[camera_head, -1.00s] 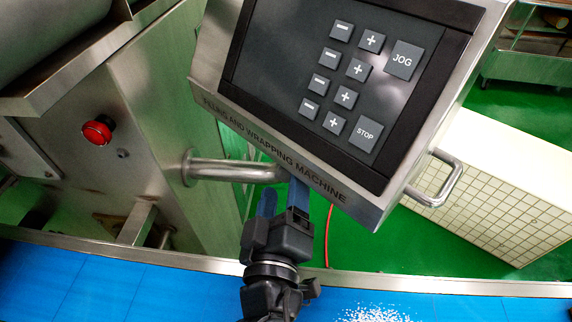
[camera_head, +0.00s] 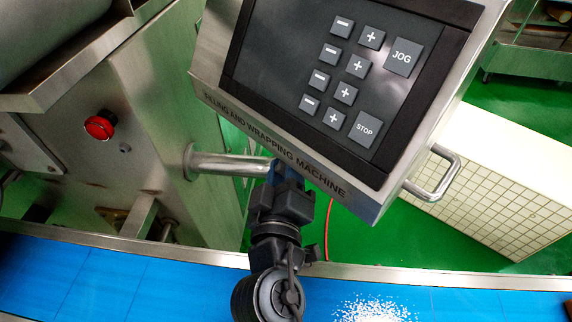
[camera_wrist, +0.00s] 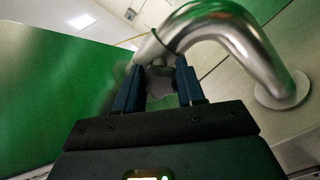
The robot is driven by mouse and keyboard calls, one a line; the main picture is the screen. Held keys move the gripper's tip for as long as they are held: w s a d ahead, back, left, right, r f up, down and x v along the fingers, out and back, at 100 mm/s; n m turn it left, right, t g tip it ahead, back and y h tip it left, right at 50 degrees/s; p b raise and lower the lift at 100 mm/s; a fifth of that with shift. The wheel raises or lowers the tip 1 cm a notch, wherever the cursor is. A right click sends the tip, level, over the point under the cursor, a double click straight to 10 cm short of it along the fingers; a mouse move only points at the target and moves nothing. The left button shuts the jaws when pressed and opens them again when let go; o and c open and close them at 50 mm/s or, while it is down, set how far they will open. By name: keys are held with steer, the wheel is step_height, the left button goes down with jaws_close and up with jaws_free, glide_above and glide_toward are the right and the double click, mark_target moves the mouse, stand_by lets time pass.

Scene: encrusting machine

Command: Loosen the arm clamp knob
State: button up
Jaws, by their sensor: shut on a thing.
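The arm clamp knob (camera_wrist: 160,84) is a grey, faceted piece below the bent metal support arm (camera_wrist: 225,35) in the wrist view. My gripper (camera_wrist: 160,90) has its two blue fingers on either side of the knob and is shut on it. In the head view my gripper (camera_head: 283,178) is just under the support arm (camera_head: 235,165), by the lower edge of the control panel (camera_head: 275,60). The knob cannot be made out there; the fingers and panel hide it.
The panel overhangs my gripper, with a handle (camera_head: 440,175) at its right. A red button (camera_head: 100,125) is on the machine body at left. A blue conveyor belt (camera_head: 110,280) runs below, with white grains (camera_head: 375,309) on it. A tiled white block (camera_head: 490,180) stands at right.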

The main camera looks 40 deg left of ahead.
steer(key=c, duration=0.4)
steer(key=shift+n, duration=0.7)
steer(key=o, duration=1)
steer(key=shift+s, duration=0.1)
steer(key=shift+b+v, duration=0.5)
steer(key=shift+v, duration=3.35)
